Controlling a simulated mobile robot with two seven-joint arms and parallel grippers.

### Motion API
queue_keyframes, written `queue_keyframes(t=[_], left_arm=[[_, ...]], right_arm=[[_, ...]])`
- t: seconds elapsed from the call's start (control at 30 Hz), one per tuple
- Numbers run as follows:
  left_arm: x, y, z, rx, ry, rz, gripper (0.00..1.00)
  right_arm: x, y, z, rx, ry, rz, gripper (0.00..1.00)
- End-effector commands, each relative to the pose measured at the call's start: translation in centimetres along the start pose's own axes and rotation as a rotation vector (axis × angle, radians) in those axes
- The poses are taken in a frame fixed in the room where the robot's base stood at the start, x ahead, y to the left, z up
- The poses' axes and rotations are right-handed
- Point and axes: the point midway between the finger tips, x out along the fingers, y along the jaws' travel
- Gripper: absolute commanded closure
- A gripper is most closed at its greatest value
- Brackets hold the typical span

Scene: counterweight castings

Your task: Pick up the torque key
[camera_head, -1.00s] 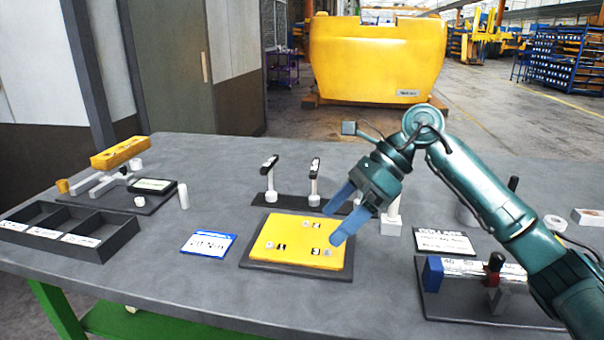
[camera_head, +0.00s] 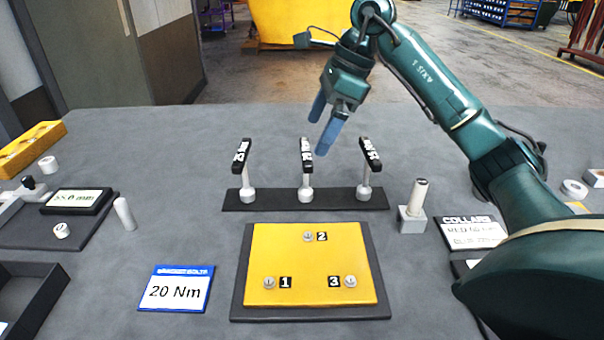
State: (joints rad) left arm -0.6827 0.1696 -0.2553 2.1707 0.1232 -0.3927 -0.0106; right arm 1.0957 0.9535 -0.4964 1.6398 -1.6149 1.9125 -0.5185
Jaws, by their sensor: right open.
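Three torque keys with black handles and silver shafts stand upright in a row on a dark rack (camera_head: 275,199): a left key (camera_head: 246,175), a middle key (camera_head: 306,170) and a right key (camera_head: 368,172). Their handles carry white markings too small to read surely. My right gripper (camera_head: 321,129) is open and empty, its blue fingers above and behind the middle and right keys, apart from them as far as I can see. A blue-edged card reading "20 Nm" (camera_head: 176,288) lies at the front left. My left gripper is not in view.
A yellow plate (camera_head: 312,264) with bolts numbered 1, 2 and 3 lies before the rack. A pale cylinder in a block (camera_head: 413,215) stands to the right, near a collar card (camera_head: 470,232). A dark tray (camera_head: 30,300) and a gauge display (camera_head: 76,201) are at left.

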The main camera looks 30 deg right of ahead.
Motion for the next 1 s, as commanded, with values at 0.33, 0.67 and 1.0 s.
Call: queue_keyframes(t=[0.33, 0.67, 1.0], left_arm=[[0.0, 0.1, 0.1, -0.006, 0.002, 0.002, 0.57], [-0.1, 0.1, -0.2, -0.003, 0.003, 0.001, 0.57], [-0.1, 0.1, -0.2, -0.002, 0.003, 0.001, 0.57]], right_arm=[[4.2, 0.0, 0.0, -0.001, -0.002, 0.0, 0.0], [8.5, 0.0, -0.2, -0.002, -0.003, 0.003, 0.0], [9.2, 0.0, -0.2, -0.001, -0.002, -0.001, 0.02]])
